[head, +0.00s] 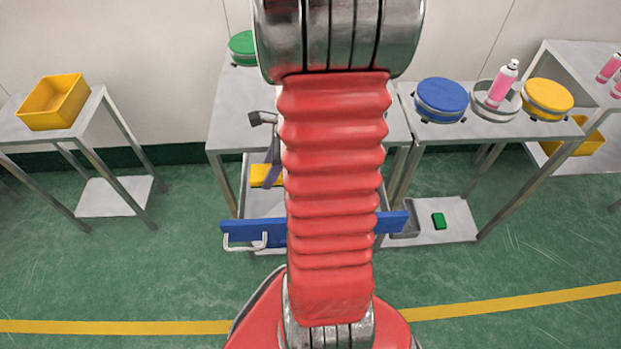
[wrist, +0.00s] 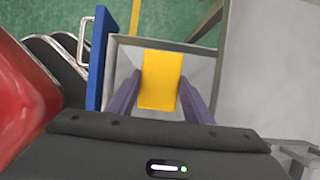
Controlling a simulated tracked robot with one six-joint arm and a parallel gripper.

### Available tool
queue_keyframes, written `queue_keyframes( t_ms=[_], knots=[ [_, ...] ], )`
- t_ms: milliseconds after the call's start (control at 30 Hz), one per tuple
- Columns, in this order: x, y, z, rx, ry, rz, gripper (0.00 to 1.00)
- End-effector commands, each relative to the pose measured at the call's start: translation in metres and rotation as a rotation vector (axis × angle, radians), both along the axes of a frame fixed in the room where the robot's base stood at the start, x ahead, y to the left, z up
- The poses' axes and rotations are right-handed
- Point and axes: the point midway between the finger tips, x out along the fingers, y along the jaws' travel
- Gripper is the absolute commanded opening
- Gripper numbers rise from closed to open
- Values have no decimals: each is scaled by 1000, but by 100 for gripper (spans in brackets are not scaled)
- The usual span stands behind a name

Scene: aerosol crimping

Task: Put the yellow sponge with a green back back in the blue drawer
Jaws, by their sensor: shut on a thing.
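The sponge shows its yellow side in the wrist view (wrist: 160,80) and in the head view (head: 264,176); its green back is hidden. My gripper (wrist: 160,88) is shut on it, with one purple finger at each side. In the head view my gripper (head: 272,168) is partly hidden by my red arm. The blue drawer (head: 240,229) is pulled open under the middle table, and its blue front also shows in the wrist view (wrist: 98,60). The sponge is over the grey inside of the drawer. I cannot tell whether it touches the drawer floor.
The middle table (head: 232,110) is above the drawer. A green block (head: 439,221) lies on a low shelf at right. Blue (head: 441,98) and yellow (head: 547,97) round lids and a pink can (head: 502,84) stand on the right table. A yellow bin (head: 54,101) stands at left.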

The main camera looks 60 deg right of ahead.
Motion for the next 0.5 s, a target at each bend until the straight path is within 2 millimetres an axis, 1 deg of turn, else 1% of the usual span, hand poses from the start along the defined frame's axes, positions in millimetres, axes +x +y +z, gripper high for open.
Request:
queue_keyframes(
  t_ms=[267,367,500],
  knots=[
    [1,0,-2,1,1,5,25],
    [1,1,-9,3,1,7,25],
    [0,1,-29,4,3,5,25]
  ],
)
